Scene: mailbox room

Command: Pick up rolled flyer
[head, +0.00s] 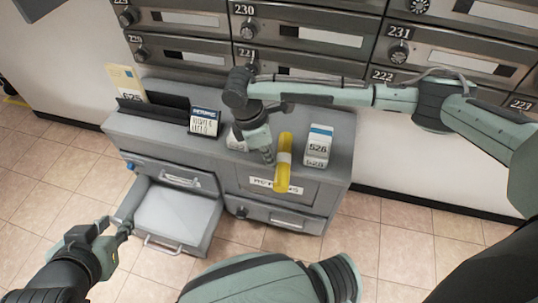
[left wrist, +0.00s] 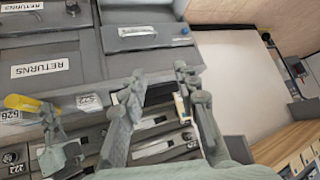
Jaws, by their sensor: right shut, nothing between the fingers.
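The rolled flyer (head: 284,172) is a yellow tube with a pale band, at the front edge of the grey cabinet top. It overlaps part of the "RETURNS" label below. One yellow end shows at the left of the left wrist view (left wrist: 22,103). My right gripper (head: 268,154) is shut and empty, pointing down just left of the flyer; whether they touch is unclear. It also shows in the left wrist view (left wrist: 55,130). My left gripper (head: 116,232) is open and empty, low at the left by the open drawer; its spread fingers show in the left wrist view (left wrist: 165,90).
The grey cabinet (head: 240,190) has an open, empty-looking drawer (head: 175,215) at lower left. On top stand a "526" card stack (head: 318,147), a small labelled box (head: 204,122) and a black holder (head: 155,115). Mailboxes (head: 300,35) rise behind. Tiled floor (head: 400,235) is clear at right.

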